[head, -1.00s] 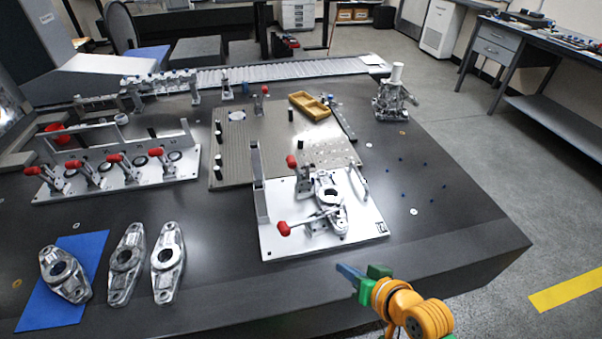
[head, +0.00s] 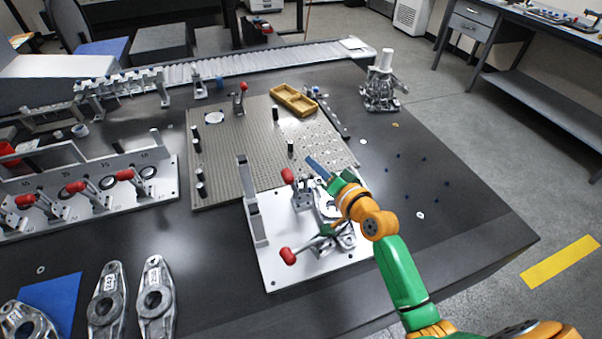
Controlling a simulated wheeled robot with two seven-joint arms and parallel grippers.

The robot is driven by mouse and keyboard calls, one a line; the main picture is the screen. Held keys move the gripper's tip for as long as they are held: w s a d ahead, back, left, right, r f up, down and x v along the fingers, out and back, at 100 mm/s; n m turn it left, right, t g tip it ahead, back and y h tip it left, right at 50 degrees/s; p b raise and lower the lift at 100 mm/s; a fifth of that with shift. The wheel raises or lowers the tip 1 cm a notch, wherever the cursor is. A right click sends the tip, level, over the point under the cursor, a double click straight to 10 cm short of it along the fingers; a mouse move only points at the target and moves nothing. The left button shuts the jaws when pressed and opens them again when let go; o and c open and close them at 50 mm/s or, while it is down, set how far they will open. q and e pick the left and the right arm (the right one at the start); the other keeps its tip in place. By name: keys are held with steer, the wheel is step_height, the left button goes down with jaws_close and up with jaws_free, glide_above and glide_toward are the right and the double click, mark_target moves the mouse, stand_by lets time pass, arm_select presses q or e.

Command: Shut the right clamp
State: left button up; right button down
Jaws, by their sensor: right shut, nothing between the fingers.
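The pale fixture plate (head: 275,272) carries two toggle clamps with red handles and a grey metal casting (head: 347,240). The far clamp's red handle (head: 288,175) stands raised. The near clamp's red handle (head: 288,256) lies low, pointing left. Which one is called the right clamp I cannot tell. My right gripper (head: 316,167) is shut and empty, above the far part of the plate, just right of the raised handle and apparently apart from it. My right arm hides part of the casting and the plate's right side. My left gripper is not in view.
An upright grey bracket (head: 251,205) stands on the plate's left edge. Behind is a perforated board (head: 235,150) with black posts and a yellow tray (head: 293,100). A row of red-handled clamps (head: 75,187) stands left. The table's right side is mostly clear.

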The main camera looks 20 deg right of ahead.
mark_target(292, 182)
steer(key=a+f, duration=0.2)
steer(key=a, duration=0.1)
steer(key=shift+w+a+f, duration=0.1)
steer(key=shift+w+f, duration=0.1)
steer(key=shift+f, duration=0.1)
steer(key=shift+a+n+p, duration=0.4)
steer(key=shift+p, duration=0.25)
